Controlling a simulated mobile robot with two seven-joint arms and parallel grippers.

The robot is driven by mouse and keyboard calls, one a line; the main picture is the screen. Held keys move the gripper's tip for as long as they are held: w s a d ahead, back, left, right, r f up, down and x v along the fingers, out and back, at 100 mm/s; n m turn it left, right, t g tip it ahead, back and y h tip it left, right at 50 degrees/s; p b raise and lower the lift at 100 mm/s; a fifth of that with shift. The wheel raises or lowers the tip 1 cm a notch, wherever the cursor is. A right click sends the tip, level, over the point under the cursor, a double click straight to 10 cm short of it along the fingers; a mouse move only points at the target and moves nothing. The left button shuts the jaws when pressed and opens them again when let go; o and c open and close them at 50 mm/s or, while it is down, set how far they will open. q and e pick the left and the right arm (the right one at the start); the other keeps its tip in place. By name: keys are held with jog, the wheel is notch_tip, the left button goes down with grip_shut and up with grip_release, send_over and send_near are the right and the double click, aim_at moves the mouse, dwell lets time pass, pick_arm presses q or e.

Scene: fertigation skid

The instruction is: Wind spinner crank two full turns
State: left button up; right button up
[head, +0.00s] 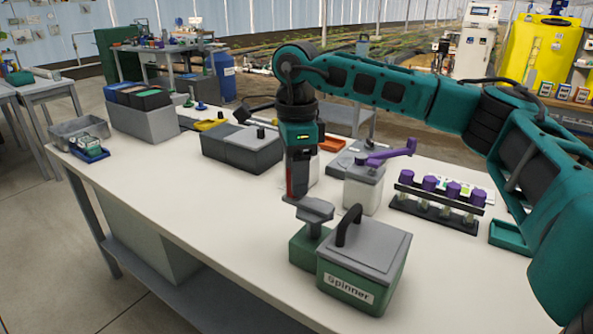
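The spinner (362,266) is a green box with a grey lid, a black handle on the lid and a "Spinner" label on its front. It stands near the front edge of the white table. A smaller green block adjoins its left side and carries a grey post with a flat grey crank (316,210). My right gripper (297,197) points down at the crank's far left end, at or just above it. Its fingers are seen narrowly from the side, so I cannot tell whether they grip a knob there. My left gripper is not in view.
A black rack of purple-capped vials (437,199) and a green tray (511,234) lie to the right. Dark grey boxes (241,148) are behind left. The table's front left is clear.

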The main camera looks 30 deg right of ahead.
grip_shut()
jog(key=shift+c, duration=1.9)
grip_release()
jog(key=shift+c, duration=1)
jog(key=shift+d, duration=0.1)
jog(key=shift+d, duration=1.05)
jog(key=shift+d, duration=0.1)
